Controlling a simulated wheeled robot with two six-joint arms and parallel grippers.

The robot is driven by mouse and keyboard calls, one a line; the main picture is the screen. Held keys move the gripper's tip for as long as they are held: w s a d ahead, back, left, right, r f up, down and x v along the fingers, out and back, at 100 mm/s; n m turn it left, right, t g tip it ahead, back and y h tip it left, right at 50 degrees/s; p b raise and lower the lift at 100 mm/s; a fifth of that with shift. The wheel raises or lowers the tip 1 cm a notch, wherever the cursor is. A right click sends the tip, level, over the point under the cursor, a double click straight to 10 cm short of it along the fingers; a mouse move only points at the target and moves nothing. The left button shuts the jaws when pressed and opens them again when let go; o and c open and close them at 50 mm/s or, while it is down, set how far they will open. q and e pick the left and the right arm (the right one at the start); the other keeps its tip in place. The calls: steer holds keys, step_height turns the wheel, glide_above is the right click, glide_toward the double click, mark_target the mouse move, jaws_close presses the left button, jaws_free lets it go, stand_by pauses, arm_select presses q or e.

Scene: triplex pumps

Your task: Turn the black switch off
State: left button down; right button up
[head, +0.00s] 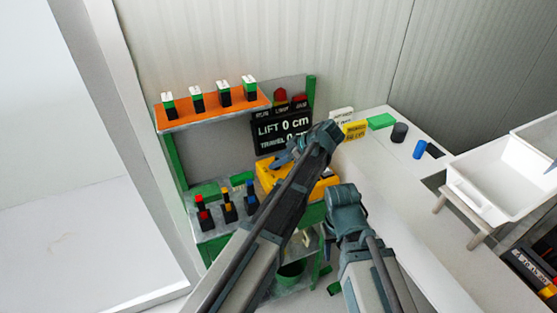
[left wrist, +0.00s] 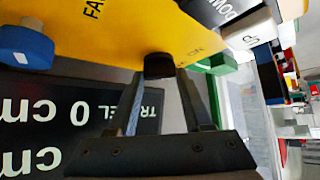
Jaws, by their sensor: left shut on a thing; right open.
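The black switch (left wrist: 160,65) sits on a yellow panel (left wrist: 120,25) in the left wrist view, beside printed letters that seem to end in "ON". My left gripper (left wrist: 162,76) has its two fingers on either side of the switch and is shut on it. In the head view my left gripper (head: 282,160) is at the yellow control box (head: 264,178), where the arm hides the switch and much of the box. My right gripper (head: 335,225) is lower right, apart from the box; it is open, with its fingers mostly hidden by the wrist.
A blue knob (left wrist: 25,46) is on the same panel. A black display (head: 283,128) reads "LIFT 0 cm" behind the box. An orange shelf (head: 210,112) and several coloured switches (head: 228,207) stand left. A white tray (head: 490,185) is at right.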

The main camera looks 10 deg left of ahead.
arm_select(q)
steer(key=m+t, duration=0.1)
steer(key=m, duration=0.1)
steer(key=m+t+h, duration=0.1)
steer(key=m+t, duration=0.1)
steer(key=shift+s+a, duration=0.15)
steer(key=shift+s, duration=0.25)
steer(key=shift+m+t+h, duration=0.6)
steer(key=shift+m, duration=0.5)
steer(key=shift+m+t+h, duration=0.6)
steer(key=shift+m, duration=0.5)
steer(key=shift+c, duration=1.6)
jaws_free()
